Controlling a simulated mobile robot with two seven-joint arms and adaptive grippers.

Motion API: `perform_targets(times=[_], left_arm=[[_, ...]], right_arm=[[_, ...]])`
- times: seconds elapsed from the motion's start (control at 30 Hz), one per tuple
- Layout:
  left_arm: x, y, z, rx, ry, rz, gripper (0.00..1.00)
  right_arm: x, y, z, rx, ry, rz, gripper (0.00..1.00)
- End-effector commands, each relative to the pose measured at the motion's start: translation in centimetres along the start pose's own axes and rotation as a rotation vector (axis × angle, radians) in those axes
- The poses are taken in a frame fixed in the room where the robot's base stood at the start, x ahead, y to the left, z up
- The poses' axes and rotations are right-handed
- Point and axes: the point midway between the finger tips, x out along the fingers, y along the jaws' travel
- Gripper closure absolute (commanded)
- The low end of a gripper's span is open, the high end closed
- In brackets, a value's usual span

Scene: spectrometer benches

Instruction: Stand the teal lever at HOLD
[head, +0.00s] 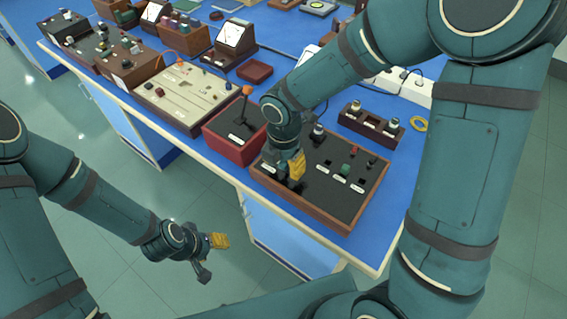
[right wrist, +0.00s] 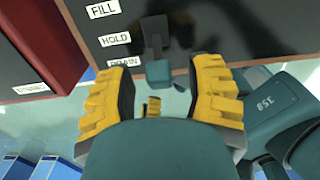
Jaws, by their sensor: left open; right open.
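The teal lever (right wrist: 158,72) shows in the right wrist view as a dark arm with a square teal knob, beside the white labels FILL (right wrist: 103,9), HOLD (right wrist: 115,39) and DRAIN (right wrist: 126,62). Its knob appears level with DRAIN, though the steep view makes its exact tilt hard to tell. My right gripper (right wrist: 162,100) is open, its yellow-padded fingers on either side of the knob with gaps visible. In the head view my right gripper (head: 293,170) covers the left part of the black panel (head: 325,201) and hides the lever. My left gripper (head: 212,256) is open and empty over the floor.
A red box (head: 228,147) with an orange-knobbed lever (head: 247,91) stands close left of the panel. A green knob (head: 346,170) and other controls are right of my right gripper. A small brown rack (head: 370,124) stands behind. The bench's front edge is close.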

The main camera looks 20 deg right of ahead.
Motion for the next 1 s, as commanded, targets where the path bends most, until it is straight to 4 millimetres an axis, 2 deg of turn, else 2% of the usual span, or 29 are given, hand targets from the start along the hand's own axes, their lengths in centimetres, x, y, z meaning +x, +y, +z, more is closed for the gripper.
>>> perform_targets(times=[0.13, 0.27, 0.3, 0.6, 1.0], left_arm=[[0.0, 0.0, 0.0, 0.000, 0.000, 0.000, 0.47], [0.0, 0.0, 0.0, 0.000, 0.000, 0.000, 0.47], [0.0, 0.0, 0.0, 0.000, 0.000, 0.000, 0.47], [-0.5, 0.2, 0.0, 0.000, -0.001, 0.000, 0.47], [-5.3, 2.0, -0.3, -0.007, -0.003, -0.001, 0.47]], right_arm=[[0.0, 0.0, 0.0, 0.000, 0.000, 0.000, 0.48], [0.0, 0.0, 0.0, 0.000, 0.000, 0.000, 0.94], [0.0, 0.0, 0.0, 0.000, 0.000, 0.000, 1.00], [-0.2, 0.0, 0.1, 0.000, 0.010, -0.003, 1.00], [-0.8, -0.1, 1.0, 0.004, 0.160, -0.007, 1.00]])
